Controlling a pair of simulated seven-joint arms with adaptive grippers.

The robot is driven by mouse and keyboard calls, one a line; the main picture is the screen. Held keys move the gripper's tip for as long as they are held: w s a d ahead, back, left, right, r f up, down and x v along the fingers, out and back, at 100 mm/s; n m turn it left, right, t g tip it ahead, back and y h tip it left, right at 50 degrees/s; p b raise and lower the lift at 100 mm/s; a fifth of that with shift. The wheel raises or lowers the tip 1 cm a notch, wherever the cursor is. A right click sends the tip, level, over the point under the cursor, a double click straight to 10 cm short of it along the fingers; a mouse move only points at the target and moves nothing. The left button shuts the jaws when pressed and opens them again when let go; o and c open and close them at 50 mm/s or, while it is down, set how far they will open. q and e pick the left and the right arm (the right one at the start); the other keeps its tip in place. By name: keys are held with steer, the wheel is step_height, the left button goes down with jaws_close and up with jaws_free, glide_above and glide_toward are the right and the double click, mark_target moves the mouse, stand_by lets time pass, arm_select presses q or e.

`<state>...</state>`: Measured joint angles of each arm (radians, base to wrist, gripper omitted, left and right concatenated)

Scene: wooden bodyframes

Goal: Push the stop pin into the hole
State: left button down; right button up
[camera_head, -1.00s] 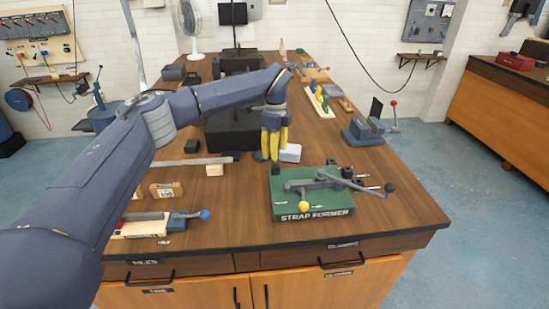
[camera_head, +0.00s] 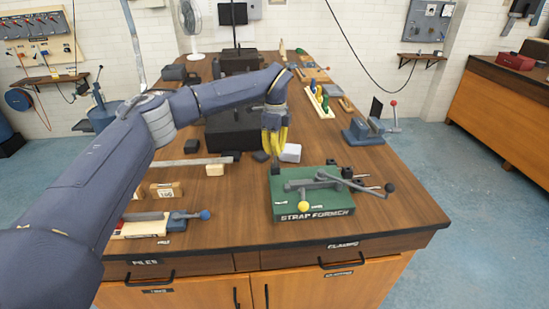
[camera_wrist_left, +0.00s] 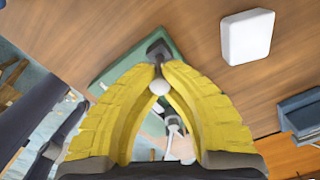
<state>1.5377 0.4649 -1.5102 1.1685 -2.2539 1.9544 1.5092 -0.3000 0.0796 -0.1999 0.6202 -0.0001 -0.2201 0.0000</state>
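The green strap former (camera_head: 290,207) lies near the front of the bench. A small dark block (camera_head: 276,168) stands at its back left corner. My left gripper (camera_head: 274,153) has yellow fingers and points down just above and behind that corner. In the left wrist view the bowed fingers come together at their tips (camera_wrist_left: 161,66), right over the dark block (camera_wrist_left: 157,49). A small pale round knob (camera_wrist_left: 160,87) shows between the fingers. It may be the stop pin's head; I cannot tell whether the fingers pinch it. The hole is hidden. My right gripper is not in view.
A white box (camera_head: 290,153) stands close to the right of my left fingers. The strap former's lever with a black knob (camera_head: 389,187) reaches to the right. A long metal bar (camera_head: 190,162) lies to the left.

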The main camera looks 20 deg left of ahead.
arm_select(q)
steer(key=shift+r, duration=0.7)
stand_by(0.6)
steer(key=shift+r, duration=1.8)
steer(key=shift+r, duration=0.1)
